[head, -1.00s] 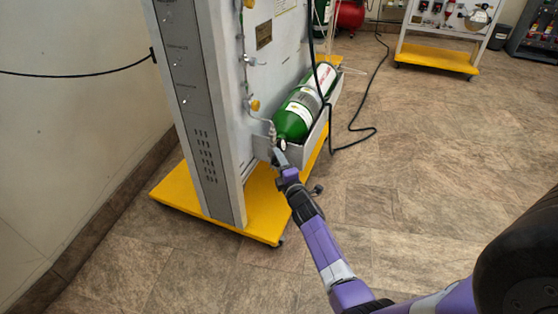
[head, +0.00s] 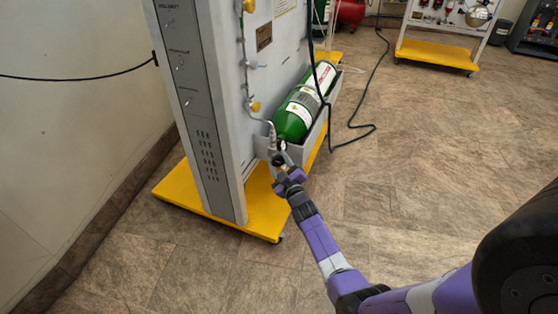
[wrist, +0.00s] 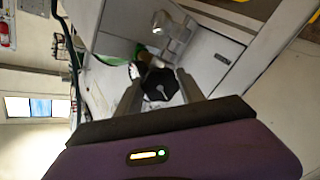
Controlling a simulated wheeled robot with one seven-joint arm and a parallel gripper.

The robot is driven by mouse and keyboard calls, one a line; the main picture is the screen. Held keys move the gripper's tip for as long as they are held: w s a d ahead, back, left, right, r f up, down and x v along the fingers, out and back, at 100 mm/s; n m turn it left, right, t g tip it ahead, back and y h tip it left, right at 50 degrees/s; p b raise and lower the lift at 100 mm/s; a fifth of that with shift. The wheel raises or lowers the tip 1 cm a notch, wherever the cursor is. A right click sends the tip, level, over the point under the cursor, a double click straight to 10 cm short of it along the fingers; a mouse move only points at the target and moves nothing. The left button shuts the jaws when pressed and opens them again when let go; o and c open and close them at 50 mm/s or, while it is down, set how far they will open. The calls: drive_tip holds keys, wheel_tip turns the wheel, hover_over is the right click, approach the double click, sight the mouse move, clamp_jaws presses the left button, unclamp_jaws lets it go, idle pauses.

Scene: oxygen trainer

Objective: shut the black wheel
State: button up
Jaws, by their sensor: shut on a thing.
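The black wheel (wrist: 160,85) is a dark, lobed knob in the middle of the wrist view. It sits between the two grey fingers of my gripper (wrist: 158,77), which is shut on it. In the head view the black wheel (head: 278,159) is small and dark, at the near end of the green cylinder (head: 293,119). My gripper (head: 280,168) reaches it there from below. The fingers are too small in the head view to show the contact.
The cylinder lies in a grey tray (head: 314,139) on the side of a tall grey panel (head: 213,110) with a yellow base (head: 262,216). A black hose (head: 347,143) hangs beside the cylinder. Open tiled floor (head: 440,165) lies to the right.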

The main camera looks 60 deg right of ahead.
drive_tip(key=m+p, duration=0.1)
drive_tip(key=m, duration=0.4)
drive_tip(key=shift+m, duration=0.3)
drive_tip(key=m+p, duration=0.1)
drive_tip(key=m, duration=0.4)
drive_tip(key=shift+f, duration=0.1)
drive_tip(key=shift+m, duration=0.3)
drive_tip(key=o, duration=1.4)
drive_tip(key=shift+c, duration=0.2)
drive_tip(key=shift+a, duration=0.1)
drive_tip(key=p+v, duration=0.2)
drive_tip(key=v, duration=0.5)
drive_tip(key=shift+s+a, duration=0.25)
